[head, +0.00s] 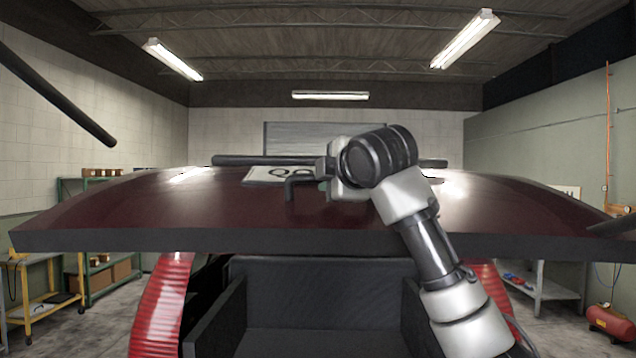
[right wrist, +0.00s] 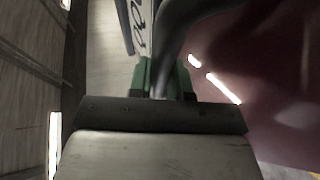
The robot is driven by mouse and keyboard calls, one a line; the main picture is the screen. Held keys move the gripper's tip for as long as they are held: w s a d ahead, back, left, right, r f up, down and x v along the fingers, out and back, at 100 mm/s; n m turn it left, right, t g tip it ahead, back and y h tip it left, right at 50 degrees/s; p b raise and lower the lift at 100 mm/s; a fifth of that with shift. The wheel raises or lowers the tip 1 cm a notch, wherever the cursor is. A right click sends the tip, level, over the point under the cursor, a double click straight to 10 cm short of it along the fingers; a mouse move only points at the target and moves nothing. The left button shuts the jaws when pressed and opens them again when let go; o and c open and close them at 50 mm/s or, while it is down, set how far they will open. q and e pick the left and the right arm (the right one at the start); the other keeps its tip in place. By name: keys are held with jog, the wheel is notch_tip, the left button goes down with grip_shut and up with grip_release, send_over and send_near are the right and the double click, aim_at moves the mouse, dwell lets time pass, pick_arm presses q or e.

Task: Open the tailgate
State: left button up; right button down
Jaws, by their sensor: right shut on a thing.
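The tailgate (head: 150,205) is a wide dark red panel. It is raised and lies almost level across the head view, with its dark lower edge toward me and the open cargo space (head: 320,300) showing beneath. A dark handle bar (head: 265,160) runs along its far side, beside a white number plate (head: 262,175). My right gripper (head: 318,178) is at this bar, its arm reaching up from the lower right. In the right wrist view its jaws (right wrist: 165,80) are shut around a dark bar (right wrist: 178,35). The grip is partly hidden in the head view. My left gripper is not in view.
Red ribbed columns (head: 160,305) stand on both sides of the cargo space. A yellow-legged bench (head: 35,290) and green shelves (head: 100,250) are at the left. A bench (head: 545,285) and a red compressor (head: 610,322) are at the right. A dark rod (head: 60,95) crosses the upper left.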

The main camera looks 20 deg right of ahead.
jog(key=shift+d+f, duration=0.1)
jog(key=shift+d, duration=0.05)
jog(key=c, duration=1.3)
grip_release()
jog(key=shift+o, duration=1.2)
jog(key=shift+d, duration=0.15)
